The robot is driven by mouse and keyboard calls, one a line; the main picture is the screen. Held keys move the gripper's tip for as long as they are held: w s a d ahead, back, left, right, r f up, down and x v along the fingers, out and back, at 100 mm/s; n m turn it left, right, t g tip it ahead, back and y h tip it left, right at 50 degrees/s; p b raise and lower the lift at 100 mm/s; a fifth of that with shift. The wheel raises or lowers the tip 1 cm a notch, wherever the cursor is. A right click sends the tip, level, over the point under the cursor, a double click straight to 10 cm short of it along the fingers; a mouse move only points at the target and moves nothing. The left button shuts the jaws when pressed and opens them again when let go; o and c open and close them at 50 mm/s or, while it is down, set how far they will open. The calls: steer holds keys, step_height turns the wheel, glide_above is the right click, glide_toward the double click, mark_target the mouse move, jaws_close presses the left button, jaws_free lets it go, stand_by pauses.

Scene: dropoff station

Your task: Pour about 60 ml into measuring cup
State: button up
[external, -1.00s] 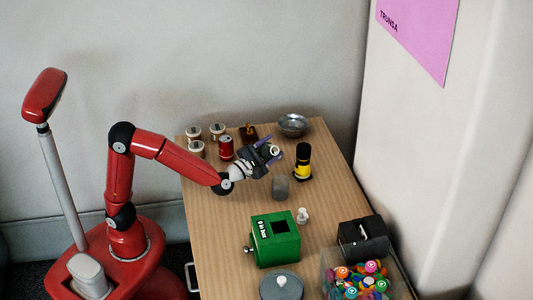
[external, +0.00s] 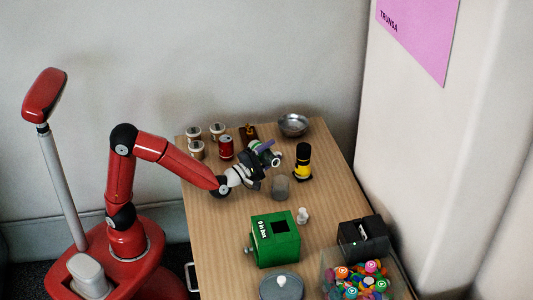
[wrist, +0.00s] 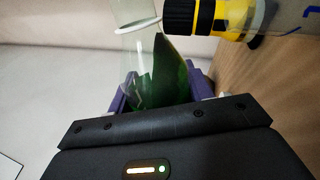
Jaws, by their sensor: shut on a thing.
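My gripper (external: 264,156) is shut on a bottle, with purple fingers on either side of it. The bottle (wrist: 165,75) looks green with a clear part and a pale ring in the wrist view. In the external view its pale round mouth (external: 276,162) is tilted toward the lower right, above and slightly left of the measuring cup. The measuring cup (external: 280,188) is a grey translucent cup standing on the table. A clear wall with blue marks, probably the cup (wrist: 298,16), shows at the wrist view's top right corner. I cannot make out any liquid or stream.
A yellow and black flashlight (external: 302,163) stands close right of the cup. A red can (external: 226,148), several jars (external: 217,131) and a metal bowl (external: 293,125) are behind. A green box (external: 275,240) and a small white object (external: 303,215) are in front. Bare table (external: 215,225) lies left.

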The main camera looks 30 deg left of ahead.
steer(key=shift+d+r+m, duration=0.1)
steer(key=shift+r+m, duration=0.15)
steer(key=shift+m, duration=0.05)
steer(key=shift+f+m+h, duration=0.15)
steer(key=shift+m+h, duration=0.15)
steer(key=shift+m, duration=0.4)
stand_by(0.4)
steer(key=shift+w+a, duration=0.1)
steer(key=shift+a, duration=0.35)
stand_by(0.4)
steer(key=shift+f+m, duration=0.1)
steer(key=shift+m, duration=0.7)
stand_by(1.4)
